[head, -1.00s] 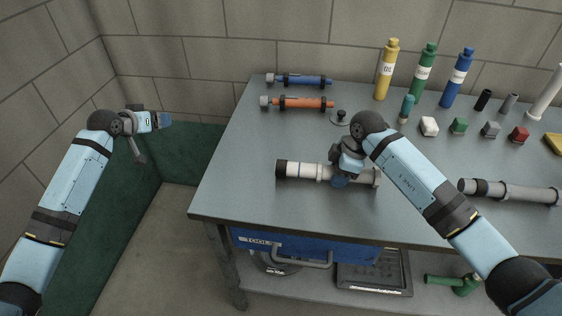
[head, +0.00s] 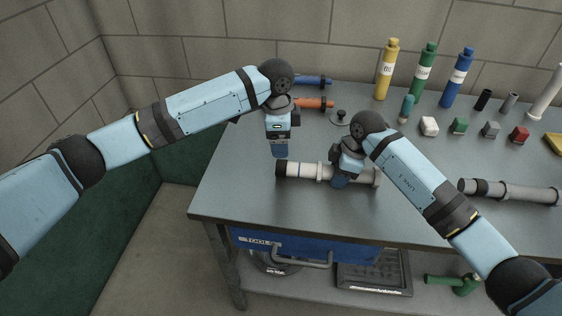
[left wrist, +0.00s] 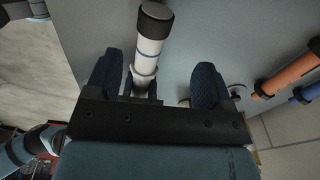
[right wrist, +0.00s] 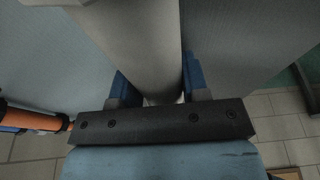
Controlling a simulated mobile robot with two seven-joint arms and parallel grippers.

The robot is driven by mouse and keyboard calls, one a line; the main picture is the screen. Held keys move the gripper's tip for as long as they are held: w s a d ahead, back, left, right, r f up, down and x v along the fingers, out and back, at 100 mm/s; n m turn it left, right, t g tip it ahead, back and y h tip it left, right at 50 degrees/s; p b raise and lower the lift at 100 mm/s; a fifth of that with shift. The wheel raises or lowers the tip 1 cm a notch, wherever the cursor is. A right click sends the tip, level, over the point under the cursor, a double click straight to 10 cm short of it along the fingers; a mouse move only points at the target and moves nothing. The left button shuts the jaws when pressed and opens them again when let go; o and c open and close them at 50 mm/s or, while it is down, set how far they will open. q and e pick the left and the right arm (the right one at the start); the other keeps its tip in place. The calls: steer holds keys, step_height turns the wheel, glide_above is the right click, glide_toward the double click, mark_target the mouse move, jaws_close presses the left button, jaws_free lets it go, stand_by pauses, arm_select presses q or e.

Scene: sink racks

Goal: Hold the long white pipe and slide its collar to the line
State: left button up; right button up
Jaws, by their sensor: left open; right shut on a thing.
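The long white pipe (head: 306,171) lies across the front of the table, its black end to the left. In the left wrist view the pipe (left wrist: 154,46) shows a thin blue line (left wrist: 147,57) and a paler raised ring that looks like the collar (left wrist: 145,73); a gap separates them. My right gripper (head: 340,181) is shut on the pipe right of the collar; its fingers flank the pipe in the right wrist view (right wrist: 140,50). My left gripper (head: 279,153) is open above and behind the black end, fingers pointing down. The pipe appears between its fingers, nearer one of them.
A grey pipe (head: 520,193) lies at the right. Orange (head: 312,103) and blue (head: 312,81) tubes lie behind my left gripper, partly hidden. Bottles (head: 387,72) and small blocks (head: 459,126) stand at the back right. The table's front edge is close to the white pipe.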

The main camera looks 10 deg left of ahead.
mark_target(281, 162)
arm_select(q)
steer(key=shift+s+m+y, duration=0.3)
steer(key=shift+m+y, duration=0.1)
steer(key=shift+f, duration=5)
steer(key=c, duration=0.9)
